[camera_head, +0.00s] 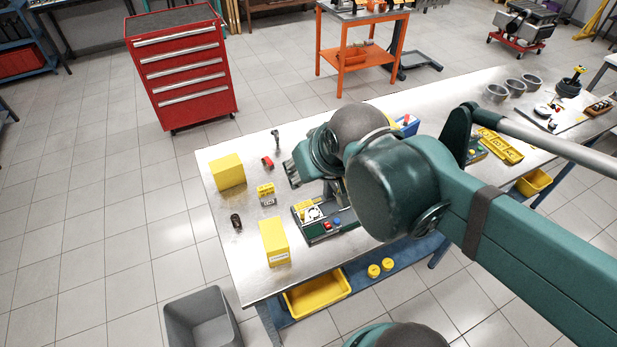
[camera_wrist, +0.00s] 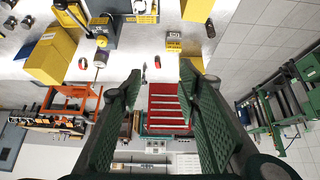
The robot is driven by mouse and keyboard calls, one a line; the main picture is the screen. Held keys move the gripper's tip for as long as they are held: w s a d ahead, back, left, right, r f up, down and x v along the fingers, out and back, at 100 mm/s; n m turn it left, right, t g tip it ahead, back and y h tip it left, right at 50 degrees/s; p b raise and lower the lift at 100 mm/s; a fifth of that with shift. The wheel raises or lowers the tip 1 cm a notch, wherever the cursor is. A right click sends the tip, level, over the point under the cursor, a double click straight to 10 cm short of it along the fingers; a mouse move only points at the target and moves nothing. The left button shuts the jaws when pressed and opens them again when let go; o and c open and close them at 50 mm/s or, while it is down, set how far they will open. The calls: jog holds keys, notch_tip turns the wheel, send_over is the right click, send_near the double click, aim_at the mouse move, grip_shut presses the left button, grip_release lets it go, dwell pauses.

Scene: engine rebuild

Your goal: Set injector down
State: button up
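My gripper (camera_head: 292,174) reaches over the workbench in the head view, its fingers pointing left. In the wrist view the two green fingers of my gripper (camera_wrist: 157,84) are wide apart with nothing held between them. A small dark, slim part (camera_head: 276,139), perhaps the injector, stands near the bench's far edge, clear of my fingers. It appears small and dark in the wrist view (camera_wrist: 145,72); its exact kind is too small to tell. A small red part (camera_head: 267,162) lies beside it and also shows in the wrist view (camera_wrist: 157,62).
Yellow boxes (camera_head: 227,171) (camera_head: 274,242) stand on the bench's left end. A small yellow block (camera_head: 265,189) and a dark part (camera_head: 236,221) lie between them. A tray with coloured parts (camera_head: 327,228) lies below my wrist. A red drawer cabinet (camera_head: 185,75) stands beyond the bench.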

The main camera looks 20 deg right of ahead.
jog(key=shift+s+a+f, duration=0.1)
jog(key=shift+s+f, duration=0.1)
jog(key=shift+s, duration=0.25)
jog(key=shift+s+f, duration=0.15)
jog(key=shift+s, duration=0.3)
notch_tip(320, 180, down, 8)
jog(key=b, duration=0.8)
jog(key=shift+r, duration=0.1)
dwell(0.6)
